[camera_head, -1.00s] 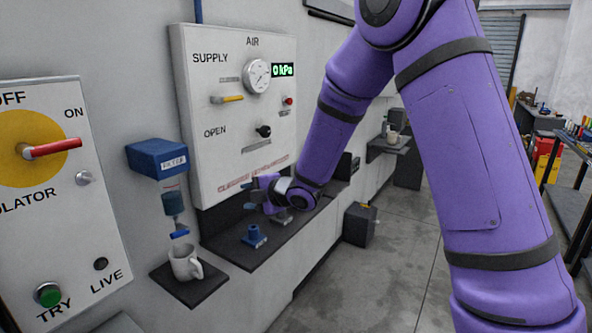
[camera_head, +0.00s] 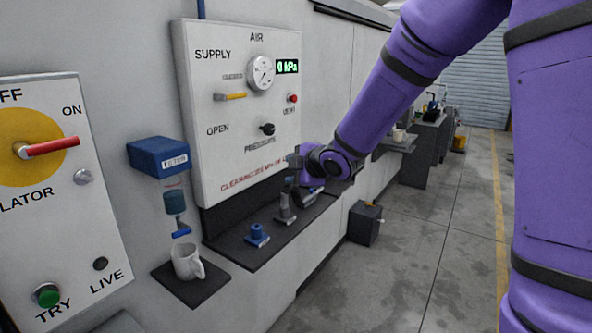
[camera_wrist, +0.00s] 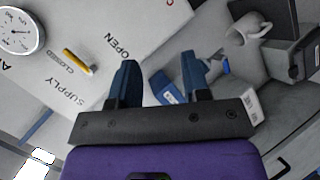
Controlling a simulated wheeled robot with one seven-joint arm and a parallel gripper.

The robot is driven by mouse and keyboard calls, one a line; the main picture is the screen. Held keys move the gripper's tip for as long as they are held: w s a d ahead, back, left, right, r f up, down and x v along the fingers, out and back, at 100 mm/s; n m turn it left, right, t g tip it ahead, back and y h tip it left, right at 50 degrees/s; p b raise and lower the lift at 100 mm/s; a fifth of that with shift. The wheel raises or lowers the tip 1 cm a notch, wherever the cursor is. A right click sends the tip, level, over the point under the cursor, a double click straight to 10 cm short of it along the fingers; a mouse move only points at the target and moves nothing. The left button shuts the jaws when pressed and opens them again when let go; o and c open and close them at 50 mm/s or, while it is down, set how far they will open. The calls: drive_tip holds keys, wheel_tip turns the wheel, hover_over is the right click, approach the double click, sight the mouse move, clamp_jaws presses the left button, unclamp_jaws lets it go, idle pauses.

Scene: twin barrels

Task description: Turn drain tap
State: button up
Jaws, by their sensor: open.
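The drain tap (camera_head: 181,232) is a small blue lever under the filter's bowl (camera_head: 175,203). The bowl hangs from a blue box labelled FILTER (camera_head: 160,157) on the wall. A white mug (camera_head: 187,262) stands below the tap. My gripper (camera_head: 294,170) is well to the right of the tap, by the lower right of the AIR panel, apart from the filter. In the wrist view my gripper (camera_wrist: 159,62) is open and empty. The blue filter box (camera_wrist: 163,86) shows beyond and between its fingers, and the mug (camera_wrist: 248,28) at upper right.
The AIR panel (camera_head: 235,130) has a yellow supply handle (camera_head: 230,96), a gauge and a black knob. A dark shelf (camera_head: 235,250) below it holds a blue fitting (camera_head: 257,236) and a grey fitting (camera_head: 285,210). The mug's ledge (camera_head: 190,290) juts out at left.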

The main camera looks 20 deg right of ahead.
idle(0.4)
drive_tip(key=n+g+y, duration=0.4)
drive_tip(key=n+y, duration=0.6)
approach(183, 234)
drive_tip(key=x, duration=1)
drive_tip(key=shift+w+a, duration=0.2)
drive_tip(key=shift+a, duration=0.15)
drive_tip(key=shift+m, duration=0.3)
clamp_jaws()
